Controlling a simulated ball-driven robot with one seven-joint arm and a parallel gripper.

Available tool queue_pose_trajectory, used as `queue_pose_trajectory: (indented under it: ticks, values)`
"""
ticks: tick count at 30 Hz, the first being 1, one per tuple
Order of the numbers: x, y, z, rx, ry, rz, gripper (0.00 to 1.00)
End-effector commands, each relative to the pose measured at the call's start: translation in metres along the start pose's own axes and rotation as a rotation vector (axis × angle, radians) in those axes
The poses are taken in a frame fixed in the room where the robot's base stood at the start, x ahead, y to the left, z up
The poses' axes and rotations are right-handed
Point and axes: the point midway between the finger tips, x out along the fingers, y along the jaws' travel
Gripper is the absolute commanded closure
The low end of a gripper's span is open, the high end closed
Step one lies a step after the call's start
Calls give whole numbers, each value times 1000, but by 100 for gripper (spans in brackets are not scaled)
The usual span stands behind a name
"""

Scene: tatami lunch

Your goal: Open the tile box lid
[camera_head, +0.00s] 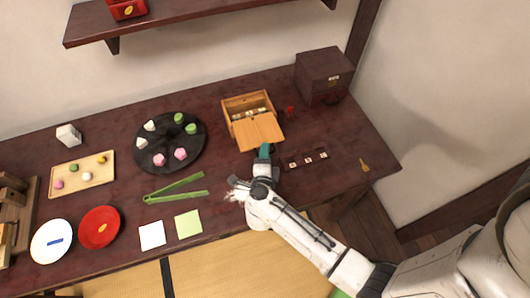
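The tile box (227,112) is a light wooden box toward the back of the dark table, right of centre. Its lid (261,132), a plain wooden panel, covers the near part. The far part is uncovered, and small pale pieces (248,115) show inside. My gripper (264,149) is at the lid's near edge, with its teal fingertips touching or very close to it. The fingers are small and seen from above, so I cannot tell whether they are open or shut, or whether they grip the lid.
A dark chest (323,73) stands behind right, with a small red item (290,112) between it and the box. A dark rack with tiles (306,160) lies right of my gripper. Green tongs (174,188) and a round black tray (165,125) are left. A shelf (190,21) hangs above.

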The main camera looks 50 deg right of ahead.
Motion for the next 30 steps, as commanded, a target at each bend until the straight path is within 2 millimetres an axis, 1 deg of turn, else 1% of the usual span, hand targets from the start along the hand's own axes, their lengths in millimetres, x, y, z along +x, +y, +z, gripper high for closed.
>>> queue_pose_trajectory:
  ticks: [7,11,14,21,24,27,30]
  values:
    - [1,-3,1,2,0,-5,65]
    - [-5,-3,1,2,-1,-5,65]
    - [-18,-2,1,2,-2,-5,65]
    - [-65,0,1,3,-3,-3,65]
    - [-82,-1,1,2,-2,-3,65]
    - [-95,0,1,1,-2,-3,65]
    - [-103,-1,1,1,-1,-3,65]
